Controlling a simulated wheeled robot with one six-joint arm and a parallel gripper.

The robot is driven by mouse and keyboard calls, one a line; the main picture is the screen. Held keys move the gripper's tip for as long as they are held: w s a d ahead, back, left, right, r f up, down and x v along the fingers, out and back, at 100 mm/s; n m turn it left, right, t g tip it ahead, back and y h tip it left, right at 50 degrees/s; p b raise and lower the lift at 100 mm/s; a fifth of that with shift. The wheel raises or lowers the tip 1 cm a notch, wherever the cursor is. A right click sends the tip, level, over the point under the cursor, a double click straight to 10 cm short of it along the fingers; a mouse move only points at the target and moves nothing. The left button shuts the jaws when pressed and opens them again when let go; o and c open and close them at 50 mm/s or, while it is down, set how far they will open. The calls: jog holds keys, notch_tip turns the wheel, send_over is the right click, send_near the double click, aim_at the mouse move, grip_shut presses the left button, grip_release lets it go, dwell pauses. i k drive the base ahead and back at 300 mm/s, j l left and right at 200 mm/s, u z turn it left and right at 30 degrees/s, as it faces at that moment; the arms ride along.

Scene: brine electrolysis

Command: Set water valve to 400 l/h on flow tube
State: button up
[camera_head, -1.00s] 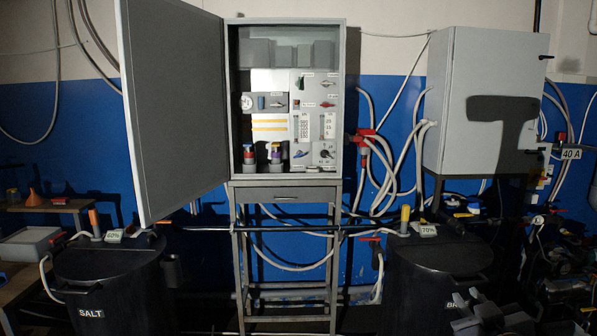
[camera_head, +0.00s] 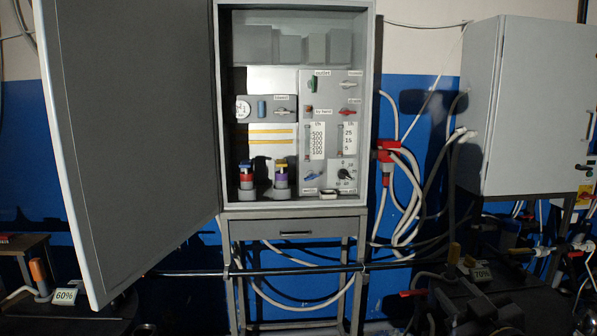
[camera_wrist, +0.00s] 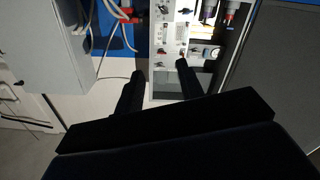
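The flow tube with the 500-to-100 scale (camera_head: 317,142) is on the grey panel inside the open cabinet. A blue valve handle (camera_head: 313,177) sits below it, tilted up to the right; its label is too small to read surely. The float level in the tube cannot be made out. In the wrist view the panel appears upside down at the top, small and blurred. My gripper (camera_wrist: 160,67) shows there with its two dark fingers apart and nothing between them. It is well away from the panel, touching nothing visible.
The cabinet door (camera_head: 140,140) stands open to the left. White hoses (camera_head: 408,200) hang right of the cabinet.

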aim_at(312, 177)
jog(key=i+j, duration=0.2)
jog(key=i, duration=0.25)
jog(key=i+j, duration=0.2)
jog(key=i, duration=0.25)
jog(key=i+j, duration=0.2)
jog(key=i, duration=0.2)
jog(key=i+j, duration=0.15)
jog(key=i, duration=0.3)
jog(key=i+j, duration=0.2)
jog(key=i, duration=0.25)
